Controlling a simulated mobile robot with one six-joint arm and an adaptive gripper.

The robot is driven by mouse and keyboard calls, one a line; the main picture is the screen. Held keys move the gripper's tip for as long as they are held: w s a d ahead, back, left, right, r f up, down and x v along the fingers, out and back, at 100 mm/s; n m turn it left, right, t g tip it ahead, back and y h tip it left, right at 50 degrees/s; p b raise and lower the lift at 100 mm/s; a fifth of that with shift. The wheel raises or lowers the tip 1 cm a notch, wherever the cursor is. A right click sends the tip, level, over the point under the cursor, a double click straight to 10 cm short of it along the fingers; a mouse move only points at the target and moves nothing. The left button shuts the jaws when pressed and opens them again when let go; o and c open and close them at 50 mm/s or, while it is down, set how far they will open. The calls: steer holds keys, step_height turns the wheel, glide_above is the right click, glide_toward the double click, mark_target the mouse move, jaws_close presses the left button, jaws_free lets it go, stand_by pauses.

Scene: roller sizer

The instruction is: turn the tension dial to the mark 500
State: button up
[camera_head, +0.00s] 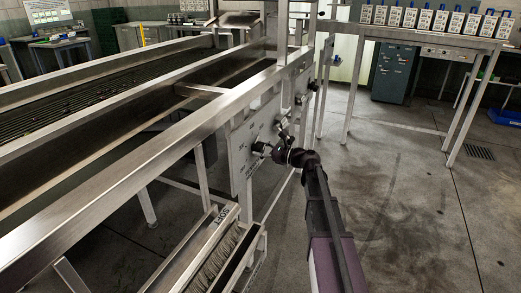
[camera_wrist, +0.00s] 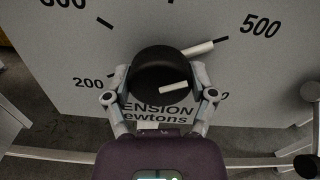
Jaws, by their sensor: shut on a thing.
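The tension dial is a round black knob (camera_wrist: 158,68) on a pale grey panel (camera_wrist: 250,85), in the middle of the wrist view. Its white pointer (camera_wrist: 198,48) reaches up and right, its tip close to the black tick beside the printed 500 (camera_wrist: 260,26). A short white line shows on the knob's face. My gripper (camera_wrist: 160,82) is shut on the knob, one finger on each side. Printed 200 (camera_wrist: 88,84) is at the left. The lettering below is partly hidden by the knob and my gripper. In the head view, my gripper (camera_head: 274,150) is at the panel (camera_head: 242,136).
The panel hangs on the side of a long metal roller machine (camera_head: 190,130). Other knobs or handles stick out farther along it. A metal-framed table (camera_head: 430,40) with several boxed devices stands at the back right. The floor (camera_head: 400,190) right of my arm is clear.

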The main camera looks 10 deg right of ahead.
steer(key=shift+w, duration=0.1)
steer(key=o, duration=1)
steer(key=shift+o, duration=0.2)
steer(key=v, duration=1.2)
steer(key=shift+r, duration=0.1)
